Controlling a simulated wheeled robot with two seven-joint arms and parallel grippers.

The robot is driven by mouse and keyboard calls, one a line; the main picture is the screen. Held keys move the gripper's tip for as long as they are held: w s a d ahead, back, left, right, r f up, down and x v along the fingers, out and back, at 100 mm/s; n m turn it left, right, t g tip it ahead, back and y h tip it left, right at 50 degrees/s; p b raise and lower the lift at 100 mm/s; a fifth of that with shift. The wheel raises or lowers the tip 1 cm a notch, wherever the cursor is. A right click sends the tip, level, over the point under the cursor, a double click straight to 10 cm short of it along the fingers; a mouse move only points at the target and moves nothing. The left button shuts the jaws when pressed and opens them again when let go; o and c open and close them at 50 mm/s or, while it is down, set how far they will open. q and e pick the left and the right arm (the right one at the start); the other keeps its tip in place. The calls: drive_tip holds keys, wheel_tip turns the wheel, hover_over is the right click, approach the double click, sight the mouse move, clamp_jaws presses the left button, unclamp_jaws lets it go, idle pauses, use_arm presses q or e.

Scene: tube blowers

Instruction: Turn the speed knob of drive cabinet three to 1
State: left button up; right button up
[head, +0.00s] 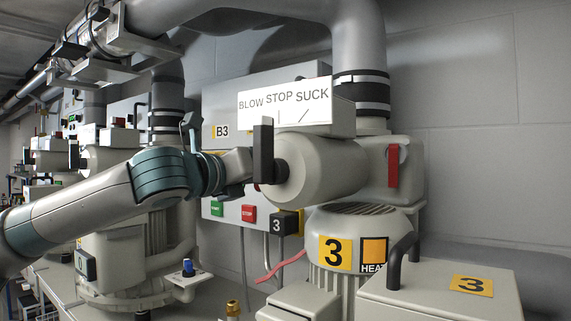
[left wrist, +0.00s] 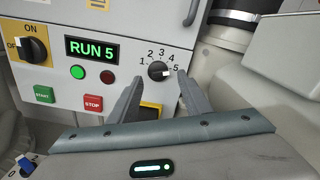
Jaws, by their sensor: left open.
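The drive cabinet labelled B3 (head: 229,90) stands on the wall behind the blower marked 3. In the left wrist view its panel (left wrist: 125,25) shows a green display (left wrist: 91,49) reading RUN 5. The black speed knob (left wrist: 159,70) has a scale from 1 to 5 around it, and its white mark points right towards 5. My left gripper (left wrist: 157,90) is open, with its fingers apart below and to either side of the knob; contact cannot be made out. In the head view my left gripper (head: 236,174) is partly behind the blower's lever, and the knob is hidden.
The blower's black lever (head: 263,152) stands under the BLOW STOP SUCK plate (head: 284,101), close to my gripper. A black ON/OFF switch (left wrist: 33,48), green START button (left wrist: 44,94) and red STOP button (left wrist: 93,103) are on the panel.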

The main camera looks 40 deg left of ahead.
use_arm(q)
drive_tip(key=shift+w+a+p, duration=0.15)
drive_tip(key=shift+w+p, duration=0.35)
drive_tip(key=shift+w, duration=0.75)
drive_tip(key=shift+w+a+p, duration=0.15)
drive_tip(key=shift+w+p, duration=0.3)
drive_tip(key=shift+w, duration=0.75)
drive_tip(key=shift+a, duration=0.15)
drive_tip(key=c, duration=0.9)
